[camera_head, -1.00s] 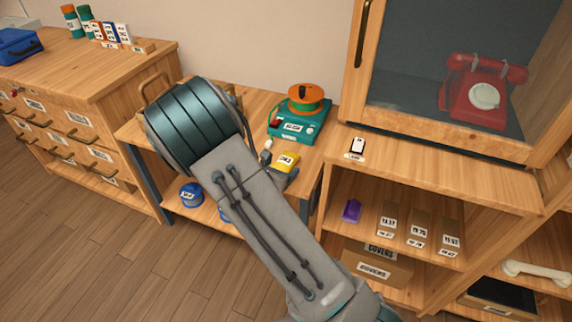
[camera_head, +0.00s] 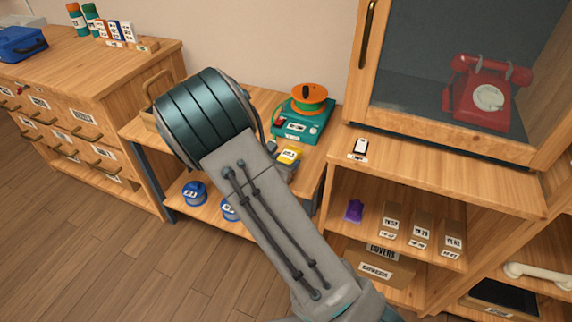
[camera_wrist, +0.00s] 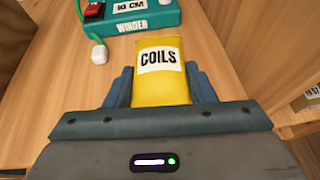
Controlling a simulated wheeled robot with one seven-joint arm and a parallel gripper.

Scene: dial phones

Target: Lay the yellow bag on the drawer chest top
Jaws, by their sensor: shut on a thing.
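The yellow bag (camera_wrist: 160,88) carries a white label reading COILS and stands between the fingers of my gripper (camera_wrist: 160,92) in the wrist view. My gripper is shut on it, over the bench with the winder. In the head view the bag (camera_head: 289,155) shows just past my arm, near the front of the bench, and my arm hides part of the gripper. The drawer chest top (camera_head: 75,62) is at the far left, a wooden surface above labelled drawers.
The green winder (camera_head: 303,128) with an orange spool stands behind the bag. The chest's front part is bare.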

